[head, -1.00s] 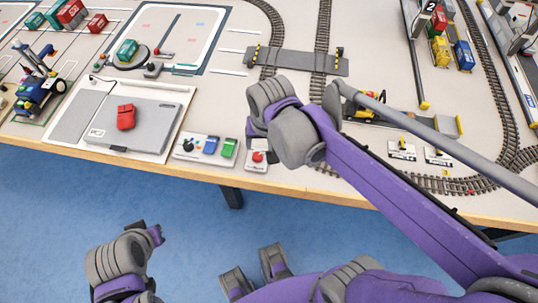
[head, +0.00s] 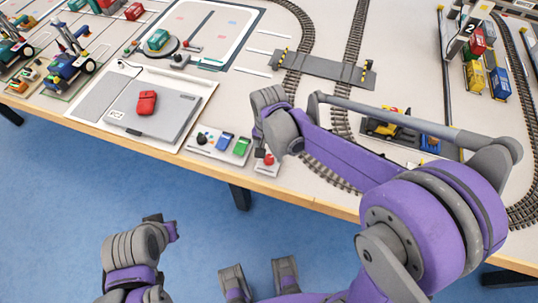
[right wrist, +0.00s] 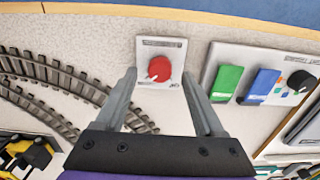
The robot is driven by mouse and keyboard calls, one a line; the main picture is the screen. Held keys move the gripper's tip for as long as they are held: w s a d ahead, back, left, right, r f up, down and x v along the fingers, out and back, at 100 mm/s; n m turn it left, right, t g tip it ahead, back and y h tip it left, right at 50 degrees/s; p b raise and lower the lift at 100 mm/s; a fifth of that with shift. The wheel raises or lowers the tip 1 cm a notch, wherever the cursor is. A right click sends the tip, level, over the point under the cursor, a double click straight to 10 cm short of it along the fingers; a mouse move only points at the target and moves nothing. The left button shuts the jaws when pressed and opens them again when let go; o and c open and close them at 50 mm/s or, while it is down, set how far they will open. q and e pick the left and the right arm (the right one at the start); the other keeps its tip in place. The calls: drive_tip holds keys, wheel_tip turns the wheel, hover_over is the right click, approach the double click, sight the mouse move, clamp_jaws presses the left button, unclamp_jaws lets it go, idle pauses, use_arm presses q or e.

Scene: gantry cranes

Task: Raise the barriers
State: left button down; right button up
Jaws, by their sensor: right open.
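The level crossing (head: 323,68) is a grey plate across two tracks in the head view, with yellow-and-black striped posts at its ends. I cannot tell the angle of its barrier arms. A small white box with a red knob (head: 268,159) stands at the table's front edge. My right gripper (right wrist: 161,76) is open, its two fingers on either side of the red knob (right wrist: 159,69) in the right wrist view. I cannot tell whether they touch it. My left gripper (head: 168,228) is low over the floor, in front of the table; its jaws are unclear.
Left of the knob box is a control panel (head: 219,143) with green and blue switches and a black knob. A grey board with a red car (head: 147,102) lies further left. A yellow vehicle (head: 389,123) and stacked containers stand to the right.

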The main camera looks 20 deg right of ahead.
drive_tip(key=shift+f, duration=0.85)
clamp_jaws()
